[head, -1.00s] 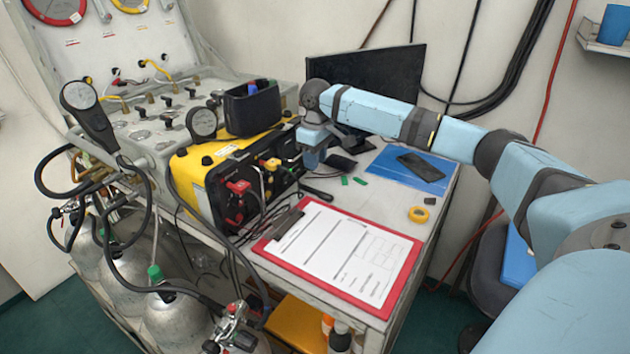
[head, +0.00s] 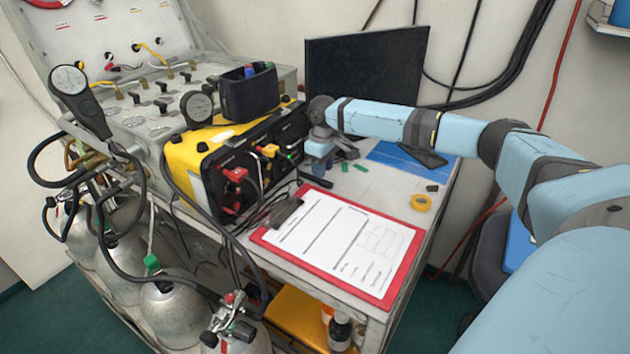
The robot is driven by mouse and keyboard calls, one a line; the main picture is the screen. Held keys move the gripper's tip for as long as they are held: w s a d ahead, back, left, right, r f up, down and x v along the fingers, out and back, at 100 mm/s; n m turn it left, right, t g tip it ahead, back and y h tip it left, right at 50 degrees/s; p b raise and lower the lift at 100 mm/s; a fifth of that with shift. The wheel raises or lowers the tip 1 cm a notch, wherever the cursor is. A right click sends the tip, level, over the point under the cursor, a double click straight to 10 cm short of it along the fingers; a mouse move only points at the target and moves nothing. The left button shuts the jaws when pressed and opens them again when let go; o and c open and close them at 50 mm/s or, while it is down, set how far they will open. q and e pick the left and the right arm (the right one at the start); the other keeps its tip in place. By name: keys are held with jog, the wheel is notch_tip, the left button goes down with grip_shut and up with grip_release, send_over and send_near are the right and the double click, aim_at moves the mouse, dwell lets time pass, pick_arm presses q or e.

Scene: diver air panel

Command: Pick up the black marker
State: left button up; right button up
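A thin black marker (head: 315,181) lies on the table between the yellow-and-black unit and the top edge of the red clipboard (head: 405,262). My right gripper (head: 318,166) points down just above and behind the marker in the head view. Its fingertips are small and partly hidden by the gripper body, so I cannot tell how far apart they are or whether they touch the marker. My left gripper is out of view.
The yellow-and-black unit (head: 190,155) stands close left of my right gripper, with a black pen holder (head: 248,97) on top. A black monitor (head: 365,65) stands behind.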

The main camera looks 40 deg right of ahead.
aim_at(325, 181)
notch_tip(325, 181, down, 4)
jog(key=shift+w+a+r, duration=0.1)
jog(key=shift+w, duration=0.05)
jog(key=c, duration=0.4)
jog(key=shift+s+r, duration=0.2)
jog(key=shift+r, duration=0.25)
jog(key=r, duration=0.6)
jog(key=shift+s+d+r+p, duration=0.1)
jog(key=shift+s+d+p, duration=0.1)
jog(key=shift+s+p, duration=0.2)
jog(key=s+d, duration=0.1)
jog(key=s, duration=0.5)
jog(key=s+d, duration=0.2)
jog(key=s, duration=0.4)
jog(key=s+d, duration=0.2)
jog(key=s, duration=0.4)
jog(key=shift+p, duration=0.35)
